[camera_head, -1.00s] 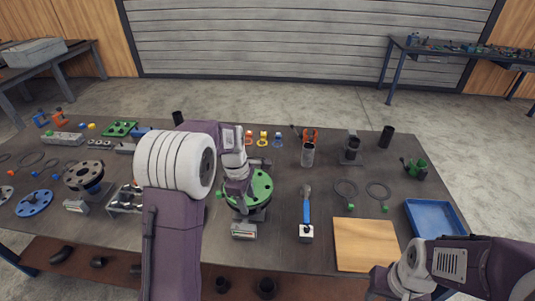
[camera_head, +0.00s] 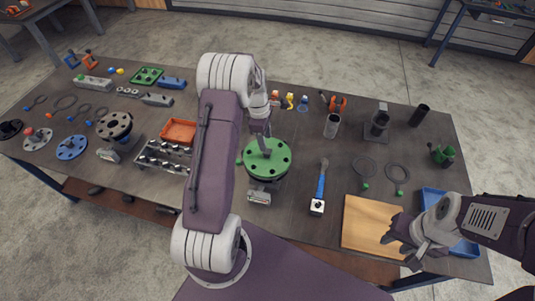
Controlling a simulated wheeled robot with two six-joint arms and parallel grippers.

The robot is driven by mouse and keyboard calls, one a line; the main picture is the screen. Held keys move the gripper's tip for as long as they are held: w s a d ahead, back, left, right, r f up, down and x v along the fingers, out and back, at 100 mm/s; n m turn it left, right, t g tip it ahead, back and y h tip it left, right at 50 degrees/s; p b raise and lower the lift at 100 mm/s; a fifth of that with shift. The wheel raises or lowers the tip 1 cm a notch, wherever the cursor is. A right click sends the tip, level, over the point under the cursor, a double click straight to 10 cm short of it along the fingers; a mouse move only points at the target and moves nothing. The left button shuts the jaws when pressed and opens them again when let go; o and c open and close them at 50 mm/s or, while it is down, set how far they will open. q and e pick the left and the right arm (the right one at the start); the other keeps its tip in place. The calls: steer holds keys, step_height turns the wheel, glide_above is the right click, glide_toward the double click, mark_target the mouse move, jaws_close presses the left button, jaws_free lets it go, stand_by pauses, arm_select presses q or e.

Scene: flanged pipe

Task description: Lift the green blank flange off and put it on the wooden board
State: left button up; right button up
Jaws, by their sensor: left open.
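The green blank flange (camera_head: 279,162) is a round green disc with bolt holes. It lies flat on top of a dark flanged pipe stand with a grey label block (camera_head: 259,197) in front. My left gripper (camera_head: 265,150) is open and points down at the middle of the flange; its wrist hides part of the far rim, and I cannot tell whether the fingers touch it. The wooden board (camera_head: 368,222) lies bare at the table's front right. My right gripper (camera_head: 394,250) hangs over the board's right part, and its finger opening is unclear.
A blue-handled tool (camera_head: 321,185) lies between flange and board. A blue tray (camera_head: 465,247) is partly hidden behind my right arm. Rings with green tags (camera_head: 397,173) lie behind the board. An orange tray (camera_head: 179,132) and a bolt rack (camera_head: 163,155) stand left of my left arm.

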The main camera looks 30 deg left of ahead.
mark_target(267, 154)
arm_select(q)
steer(key=shift+w+f, duration=0.5)
steer(key=shift+f, duration=0.3)
steer(key=shift+s+d+f+p, duration=0.1)
steer(key=shift+s+p, duration=0.15)
steer(key=shift+p, duration=0.05)
steer(key=shift+s+d+f+p, duration=0.15)
steer(key=shift+s+f+p, duration=0.15)
steer(key=shift+f+p, duration=0.25)
steer(key=shift+s+d+f+p, duration=0.1)
steer(key=shift+s+f+p, duration=0.25)
steer(key=shift+f, duration=0.2)
steer(key=shift+w+f, duration=0.15)
steer(key=shift+f, duration=0.4)
steer(key=shift+w+f, duration=0.15)
steer(key=shift+f, duration=0.4)
steer(key=shift+w+f, duration=0.2)
steer(key=shift+w, duration=0.1)
steer(key=shift+s+r, duration=0.15)
steer(key=shift+s, duration=0.1)
jaws_close()
steer(key=shift+w, duration=0.1)
arm_select(e)
step_height(267, 154, up, 3)
arm_select(q)
steer(key=shift+w, duration=0.1)
arm_select(e)
steer(key=shift+w, duration=0.15)
